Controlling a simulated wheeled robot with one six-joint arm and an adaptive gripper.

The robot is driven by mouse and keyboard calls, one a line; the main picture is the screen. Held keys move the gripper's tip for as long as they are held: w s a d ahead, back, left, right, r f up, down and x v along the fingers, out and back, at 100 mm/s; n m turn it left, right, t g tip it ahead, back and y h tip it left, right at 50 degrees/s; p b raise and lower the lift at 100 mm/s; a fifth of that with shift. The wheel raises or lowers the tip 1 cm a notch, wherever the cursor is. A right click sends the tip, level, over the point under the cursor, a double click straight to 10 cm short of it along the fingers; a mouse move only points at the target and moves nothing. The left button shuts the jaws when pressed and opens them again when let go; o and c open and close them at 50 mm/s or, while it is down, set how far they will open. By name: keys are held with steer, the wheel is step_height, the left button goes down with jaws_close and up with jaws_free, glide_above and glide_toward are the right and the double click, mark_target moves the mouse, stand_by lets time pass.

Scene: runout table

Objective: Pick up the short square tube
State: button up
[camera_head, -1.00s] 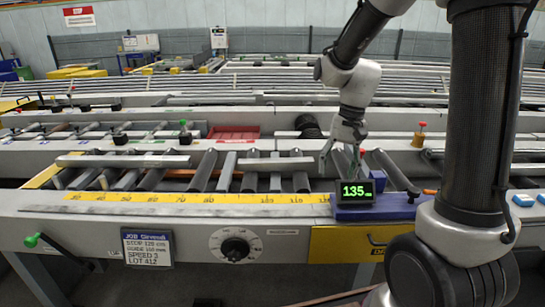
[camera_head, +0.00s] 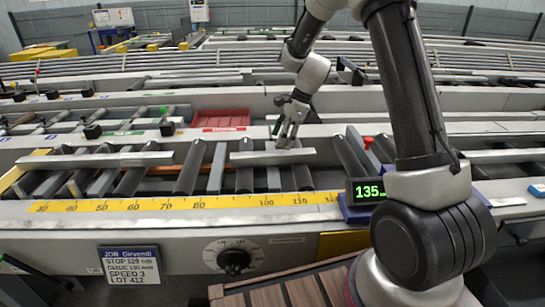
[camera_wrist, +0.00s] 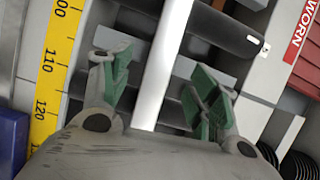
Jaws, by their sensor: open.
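The short square tube (camera_head: 256,158) is a light grey bar lying across the rollers, above the yellow scale at about 90 to 120. My gripper (camera_head: 288,136) is open, close to the right part of this tube. In the wrist view the tube (camera_wrist: 166,60) runs between the two green-padded fingers (camera_wrist: 160,88), with a gap on each side. I cannot tell how high the fingertips are above the tube. A longer grey tube (camera_head: 95,160) lies on the rollers to the left.
A red tray (camera_head: 220,119) sits behind the rollers. A digital readout showing 135 (camera_head: 367,191) stands at the scale's right end. The yellow scale (camera_head: 180,203) runs along the front edge. Dark rollers (camera_head: 189,166) lie between the tubes. A job sign (camera_head: 130,265) and dial (camera_head: 234,261) are on the front.

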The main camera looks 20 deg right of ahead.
mark_target(274, 152)
steer(key=shift+x, duration=1.25)
steer(key=x, duration=0.5)
steer(key=shift+w+f, duration=0.15)
steer(key=shift+f, duration=0.05)
steer(key=shift+c, duration=0.4)
